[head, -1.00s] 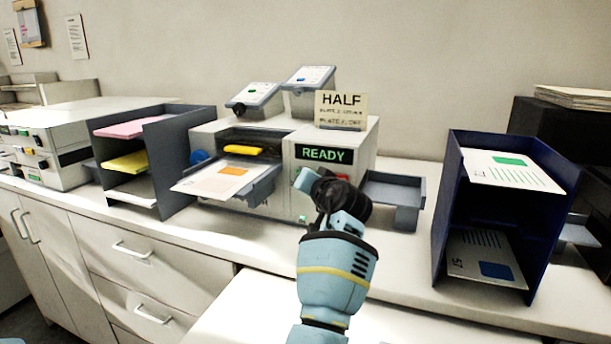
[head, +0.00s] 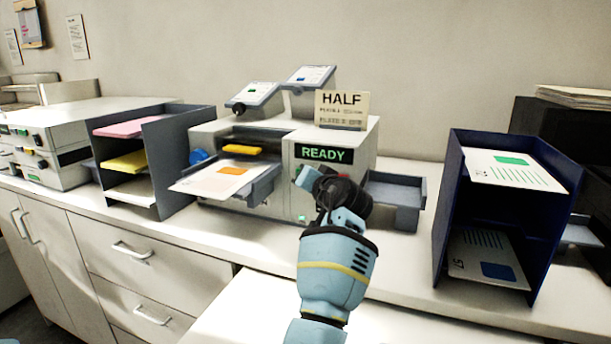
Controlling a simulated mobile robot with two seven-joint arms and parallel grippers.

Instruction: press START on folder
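The folder (head: 240,128) is a light grey machine on the counter with a green READY display (head: 323,153). A HALF card (head: 341,108) stands on top of it. A sheet with an orange block (head: 217,180) lies on its front feed tray. My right gripper (head: 304,177) is in front of the panel just below the display. Its tips and wrist cover part of that panel; I cannot tell whether they touch it or how far apart they are. A small coloured spot (head: 302,217) shows low on the panel; no START label is readable. My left gripper is not seen.
A grey output tray (head: 397,193) at the folder's right looks empty. A dark blue rack (head: 447,210) with printed sheets stands further right. A grey rack (head: 175,160) with coloured paper stands left, beside another machine (head: 60,145).

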